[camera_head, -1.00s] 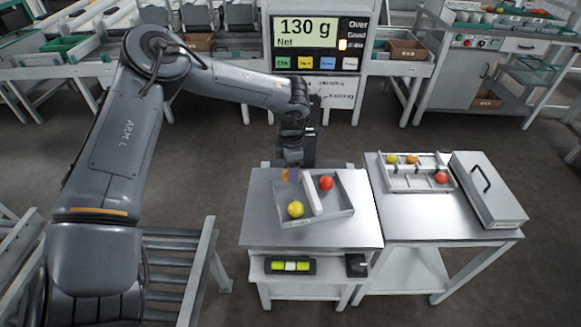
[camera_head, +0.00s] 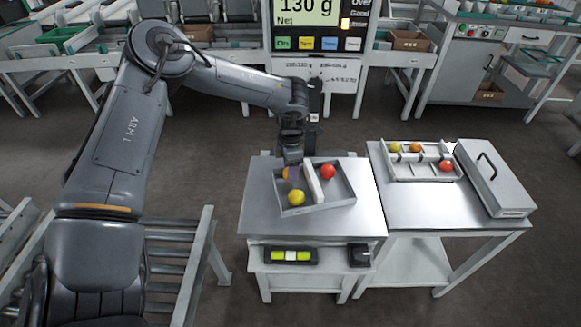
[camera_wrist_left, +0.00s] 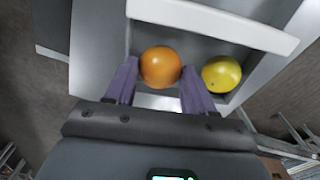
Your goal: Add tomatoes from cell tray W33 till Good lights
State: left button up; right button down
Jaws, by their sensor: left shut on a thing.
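My left gripper (camera_head: 292,176) is shut on an orange tomato (camera_wrist_left: 160,67), low in the left compartment of the weighing tray (camera_head: 338,203). I cannot tell whether this tomato touches the tray floor. A yellow tomato (camera_head: 296,197) lies beside it in the same compartment, also in the left wrist view (camera_wrist_left: 221,74). A red tomato (camera_head: 328,171) lies across the divider. The cell tray (camera_head: 433,174) on the right table holds yellow (camera_head: 394,147), orange (camera_head: 415,147) and red (camera_head: 445,166) tomatoes; its label is unreadable. The display (camera_head: 306,12) reads 130 g, its lowest lamp lit orange.
A grey lidded box with a black handle (camera_head: 488,162) stands right of the cell tray. A small panel with yellow-green lights (camera_head: 291,256) and a black knob box (camera_head: 359,255) sit below the front of the scale table. The table's front right is clear.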

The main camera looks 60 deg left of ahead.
pick_arm(q)
jog(key=shift+f+b, duration=0.5)
jog(key=shift+f, duration=0.1)
dwell(0.5)
jog(key=o, duration=0.8)
jog(key=c, duration=0.3)
jog(key=shift+r, duration=0.1)
jog(key=shift+r+p, duration=2.65)
jog(key=shift+r, duration=0.8)
